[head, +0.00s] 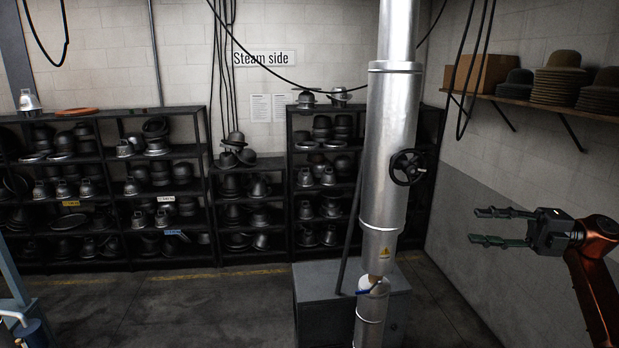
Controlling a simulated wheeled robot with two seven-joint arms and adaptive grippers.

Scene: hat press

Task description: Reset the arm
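My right gripper (490,227) is at the right side of the head view, on an orange arm that comes in from the right edge. Its two fingers point left and stand apart, with nothing between them. It is in the air, clear of the steel pipe and of the right wall. My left gripper is not in the view.
A thick steel pipe (390,140) with a black handwheel (408,167) stands in front of a grey cabinet (310,300). Shelves (104,190) of metal hat forms line the back wall. A wall shelf (550,106) holds hats at right. The floor (200,310) at front left is clear.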

